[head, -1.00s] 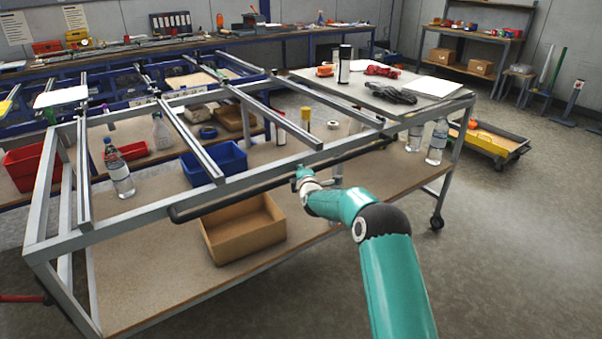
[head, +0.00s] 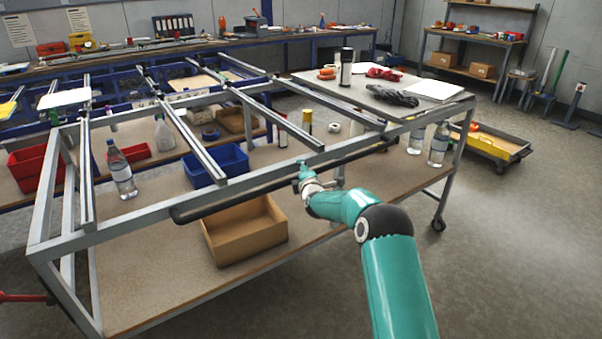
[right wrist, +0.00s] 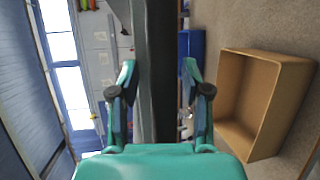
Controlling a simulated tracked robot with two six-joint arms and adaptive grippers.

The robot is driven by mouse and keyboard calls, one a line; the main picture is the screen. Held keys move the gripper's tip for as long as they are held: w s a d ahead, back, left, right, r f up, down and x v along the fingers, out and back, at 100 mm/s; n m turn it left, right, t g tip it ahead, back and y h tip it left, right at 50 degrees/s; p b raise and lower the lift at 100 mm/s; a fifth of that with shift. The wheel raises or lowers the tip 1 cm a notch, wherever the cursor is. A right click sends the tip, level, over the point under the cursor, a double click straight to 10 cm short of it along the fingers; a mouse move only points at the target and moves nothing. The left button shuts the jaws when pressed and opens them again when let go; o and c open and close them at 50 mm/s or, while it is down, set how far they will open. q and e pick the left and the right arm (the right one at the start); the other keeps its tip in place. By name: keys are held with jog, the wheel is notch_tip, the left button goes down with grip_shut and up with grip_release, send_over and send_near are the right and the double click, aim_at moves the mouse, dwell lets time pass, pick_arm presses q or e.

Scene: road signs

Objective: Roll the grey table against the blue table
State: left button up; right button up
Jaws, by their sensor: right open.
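The grey table (head: 72,237) is a metal frame on castors with open rails on top, a grey board at the right and a brown lower shelf. A dark handle bar (head: 235,202) runs along its near side. The blue table (head: 118,98), a blue frame with rails, stands behind it; the grey frame overlaps it, so I cannot tell if they touch. My right gripper (head: 305,174) is at the handle bar, below the front rail. In the right wrist view its open fingers (right wrist: 157,78) stand either side of a dark bar. My left gripper is not in view.
A cardboard box (head: 243,232), a blue bin (head: 213,166) and bottles (head: 120,172) stand on the lower shelf area. Gloves (head: 391,95) and a spray can (head: 346,68) lie or stand on the grey board. A low cart (head: 497,146) stands at right. Floor at the right front is clear.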

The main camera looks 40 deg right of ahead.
jog(key=shift+s, duration=0.1)
jog(key=v, duration=1.1)
jog(key=shift+s+a, duration=0.25)
jog(key=shift+s, duration=0.05)
